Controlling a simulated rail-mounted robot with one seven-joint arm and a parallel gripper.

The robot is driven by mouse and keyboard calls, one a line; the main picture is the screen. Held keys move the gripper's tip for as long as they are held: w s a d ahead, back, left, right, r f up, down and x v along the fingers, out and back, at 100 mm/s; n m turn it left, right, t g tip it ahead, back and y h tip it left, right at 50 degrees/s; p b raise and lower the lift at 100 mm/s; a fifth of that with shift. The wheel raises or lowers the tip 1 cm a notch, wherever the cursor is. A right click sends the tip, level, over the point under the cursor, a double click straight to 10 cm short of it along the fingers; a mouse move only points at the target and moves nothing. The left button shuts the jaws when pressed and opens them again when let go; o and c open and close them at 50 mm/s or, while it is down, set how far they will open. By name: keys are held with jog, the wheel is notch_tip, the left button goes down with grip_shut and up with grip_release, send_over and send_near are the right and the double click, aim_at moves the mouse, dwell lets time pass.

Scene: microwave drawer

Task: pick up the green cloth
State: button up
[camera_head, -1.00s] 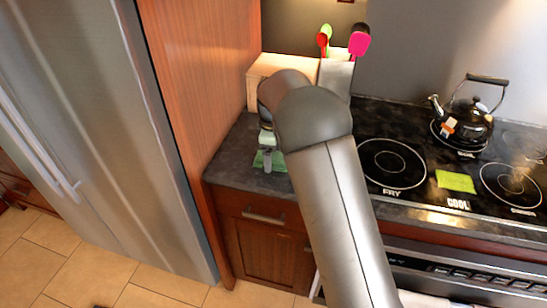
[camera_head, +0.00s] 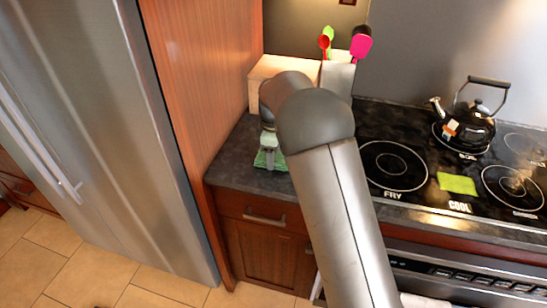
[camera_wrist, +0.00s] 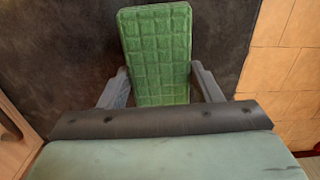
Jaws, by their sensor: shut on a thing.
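The green cloth (camera_wrist: 157,50) is a long, folded-looking piece with a grid pattern. In the wrist view it lies between the two fingers of my gripper (camera_wrist: 160,85), one finger at each side. My gripper (camera_head: 269,156) is shut on it. In the head view the cloth (camera_head: 262,160) shows at the fingertips, over the dark counter left of the stove. My arm hides part of this area. I cannot tell whether the cloth touches the counter or is slightly above it.
A wooden box (camera_head: 268,78) stands behind my gripper, beside a utensil holder (camera_head: 337,80). A tall wood panel (camera_head: 205,85) and fridge (camera_head: 75,130) are at left. On the stove at right are a black kettle (camera_head: 470,127) and a flat lime-green square (camera_head: 457,183).

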jog(key=s+d+r, duration=0.1)
jog(key=r, duration=0.1)
jog(key=s+d+r+b, duration=0.1)
jog(key=d+r, duration=0.1)
jog(key=r, duration=0.1)
jog(key=s+d+r+b, duration=0.1)
jog(key=r, duration=0.2)
jog(key=shift+s+d+r, duration=0.15)
jog(key=shift+s+d, duration=0.15)
jog(key=shift+s, duration=0.1)
jog(key=s+d+r+b, duration=0.2)
jog(key=s+d+r, duration=0.1)
jog(key=s+d, duration=0.2)
jog(key=shift+s+d+r, duration=0.15)
jog(key=shift+d+r, duration=0.15)
jog(key=shift+d, duration=0.25)
jog(key=o, duration=0.4)
jog(key=shift+c, duration=1.6)
